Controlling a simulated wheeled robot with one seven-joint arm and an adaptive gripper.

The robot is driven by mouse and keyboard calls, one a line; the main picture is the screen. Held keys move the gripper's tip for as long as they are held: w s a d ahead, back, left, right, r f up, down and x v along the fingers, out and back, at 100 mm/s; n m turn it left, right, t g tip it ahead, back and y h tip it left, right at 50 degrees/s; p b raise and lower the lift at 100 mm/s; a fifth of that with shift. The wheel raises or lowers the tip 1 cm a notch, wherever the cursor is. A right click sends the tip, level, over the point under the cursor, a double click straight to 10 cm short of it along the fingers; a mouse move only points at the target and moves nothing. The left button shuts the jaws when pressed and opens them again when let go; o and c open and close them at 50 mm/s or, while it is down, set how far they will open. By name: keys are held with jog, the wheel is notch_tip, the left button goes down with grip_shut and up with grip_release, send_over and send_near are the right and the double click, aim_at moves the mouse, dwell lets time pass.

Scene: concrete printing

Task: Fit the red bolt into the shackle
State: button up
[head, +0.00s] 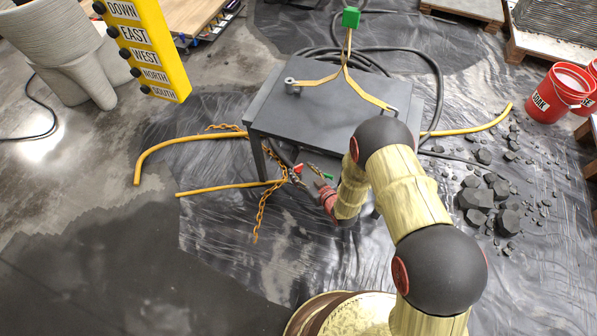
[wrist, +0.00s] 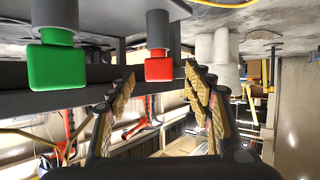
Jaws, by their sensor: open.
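A red bolt head (wrist: 158,66) on a grey cylinder shows in the wrist view, between the tips of my gripper (wrist: 159,76). The fingers are spread, with a gap on both sides; contact is not visible. In the head view the red bolt (head: 298,168) is small, below the table's front edge, and my gripper (head: 318,184) is close to its lower right. A similar green piece (wrist: 58,68) on a grey cylinder is left of the red one; it also shows in the head view (head: 329,176). A grey shackle-like fitting (head: 291,84) sits on the tabletop's left side, with a strap.
The dark table (head: 330,112) stands behind my gripper. Yellow straps rise from it to a green block (head: 350,17). An orange chain (head: 263,212) and yellow pipes (head: 190,142) lie left. Rocks (head: 478,198) lie right. A yellow control box (head: 150,45) hangs upper left.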

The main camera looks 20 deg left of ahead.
aim_at(299, 167)
jog(key=b+x, duration=0.1)
jog(key=x, duration=0.3)
jog(key=shift+d+f+b, duration=0.1)
jog(key=shift+b, duration=0.25)
jog(key=shift+c, duration=0.2)
jog(key=shift+c, duration=1.2)
grip_shut()
